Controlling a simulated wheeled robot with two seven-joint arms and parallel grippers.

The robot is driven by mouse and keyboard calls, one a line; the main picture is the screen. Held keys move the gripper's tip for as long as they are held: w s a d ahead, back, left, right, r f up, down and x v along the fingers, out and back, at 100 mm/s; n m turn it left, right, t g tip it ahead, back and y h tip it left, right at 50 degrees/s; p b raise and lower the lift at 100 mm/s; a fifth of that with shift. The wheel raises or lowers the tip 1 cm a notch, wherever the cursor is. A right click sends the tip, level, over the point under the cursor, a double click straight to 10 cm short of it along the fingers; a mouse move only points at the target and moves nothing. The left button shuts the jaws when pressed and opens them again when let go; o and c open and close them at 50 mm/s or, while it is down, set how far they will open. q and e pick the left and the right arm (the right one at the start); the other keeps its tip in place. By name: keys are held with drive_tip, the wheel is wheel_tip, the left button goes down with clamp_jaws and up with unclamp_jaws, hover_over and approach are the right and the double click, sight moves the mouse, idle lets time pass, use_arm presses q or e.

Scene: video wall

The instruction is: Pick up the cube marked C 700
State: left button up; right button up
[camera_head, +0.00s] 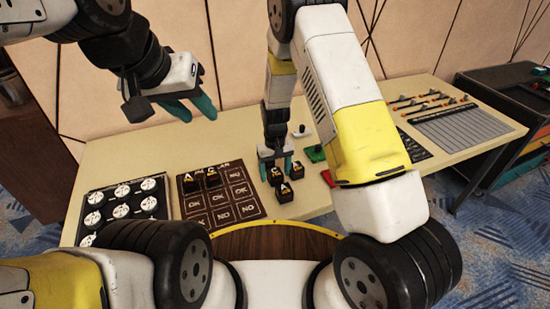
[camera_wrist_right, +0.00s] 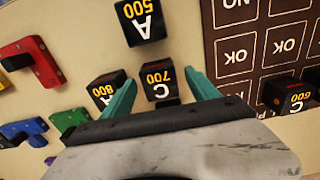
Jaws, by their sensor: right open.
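The cube marked C 700 (camera_wrist_right: 157,81) is black with white and orange print. It lies between the two teal fingers of my right gripper (camera_wrist_right: 160,92) in the right wrist view, with gaps on both sides. In the head view this cube (camera_head: 275,176) stands on the table under my right gripper (camera_head: 276,172), which is open and points down. The cube marked A 800 (camera_wrist_right: 106,88) is close beside the left finger in the wrist view. The cube marked A 500 (camera_wrist_right: 141,22) is beyond the fingertips. My left gripper (camera_head: 200,117) is open and empty, raised above the table.
A brown board (camera_head: 250,211) with OK and NO squares holds two cubes, one marked C 600 (camera_wrist_right: 288,95). A black tray of round dials (camera_head: 122,211) is at left. Coloured blocks, red (camera_wrist_right: 33,62) and blue (camera_wrist_right: 22,132), lie near the right gripper. A grey panel (camera_head: 462,128) is at right.

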drive_tip(key=shift+f, duration=0.2)
drive_tip(key=shift+r, duration=0.1)
drive_tip(key=c, duration=1.5)
